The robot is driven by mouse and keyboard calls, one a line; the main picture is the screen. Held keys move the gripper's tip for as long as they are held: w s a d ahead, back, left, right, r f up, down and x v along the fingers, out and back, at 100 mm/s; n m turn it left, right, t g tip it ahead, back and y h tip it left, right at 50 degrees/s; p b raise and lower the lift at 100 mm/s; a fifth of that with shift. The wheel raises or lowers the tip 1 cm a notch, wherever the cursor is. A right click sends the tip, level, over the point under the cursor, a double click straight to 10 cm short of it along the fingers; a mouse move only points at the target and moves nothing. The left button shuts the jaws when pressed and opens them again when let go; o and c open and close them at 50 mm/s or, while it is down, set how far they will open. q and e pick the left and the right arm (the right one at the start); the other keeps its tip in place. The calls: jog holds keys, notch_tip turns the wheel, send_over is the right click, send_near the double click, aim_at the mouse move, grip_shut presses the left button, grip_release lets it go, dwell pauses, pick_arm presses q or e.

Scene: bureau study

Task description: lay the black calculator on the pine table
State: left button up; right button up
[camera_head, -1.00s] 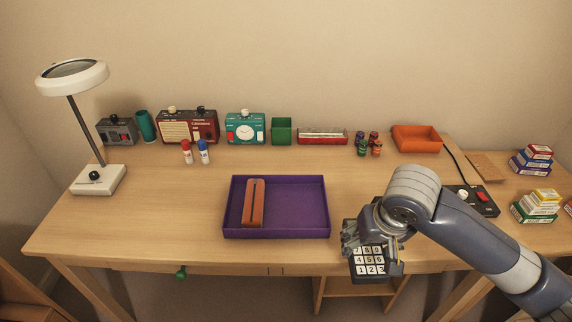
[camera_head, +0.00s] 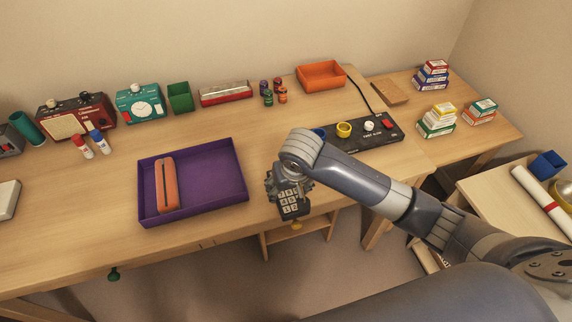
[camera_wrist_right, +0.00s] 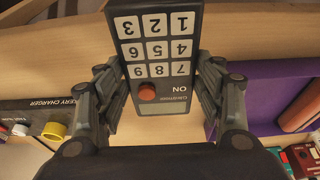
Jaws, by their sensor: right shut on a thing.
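The black calculator (camera_head: 291,207) with white number keys is held in my right gripper (camera_head: 288,188) at the desk's front edge, to the right of the purple tray. In the wrist view the calculator (camera_wrist_right: 155,45) sits between the two fingers of the gripper (camera_wrist_right: 157,90), with its red button and keys showing. The gripper is shut on its sides. A pale wooden table (camera_head: 498,207), lower and apart from the desk, shows at the right and may be the pine table. My left gripper is out of view.
The wooden desk (camera_head: 80,220) carries a purple tray (camera_head: 215,180) with an orange-brown item, a battery charger (camera_head: 375,137), an orange tray (camera_head: 321,76) and stacked small boxes (camera_head: 437,120). The pale table holds a white roll (camera_head: 540,200) and a blue container (camera_head: 546,164); its near left part is bare.

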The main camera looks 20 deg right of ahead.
jog(key=w+d, duration=0.1)
jog(key=w, duration=0.2)
jog(key=w+d, duration=0.1)
jog(key=w, duration=0.2)
jog(key=w+d+f, duration=0.1)
jog(key=w, duration=0.1)
jog(key=shift+w+d+p, duration=0.2)
jog(key=shift+w+p, duration=0.1)
jog(key=shift+w, duration=0.1)
jog(key=shift+f+p, duration=0.3)
jog(key=shift+f, duration=1.4)
jog(key=shift+f, duration=0.1)
jog(key=o, duration=1.1)
jog(key=shift+o, duration=0.2)
jog(key=v, duration=1.2)
